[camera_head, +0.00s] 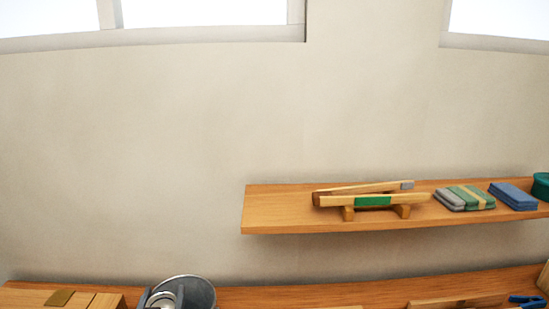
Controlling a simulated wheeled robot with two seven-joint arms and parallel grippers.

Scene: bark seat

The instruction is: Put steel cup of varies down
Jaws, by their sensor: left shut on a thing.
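A round grey steel cup (203,288) shows at the bottom edge, left of the middle, with its rim and inside partly in view. My left gripper (162,298) is at the near left side of the cup and is shut on it. The picture's lower edge cuts off both, so the cup's base is hidden and I cannot tell whether it touches the bench (290,296). My right gripper is not in view.
A wall shelf (275,208) holds a wooden tool on a stand (372,201), folded cloths (513,196) and a teal container (541,186). A blue-handled tool (527,299) lies at lower right.

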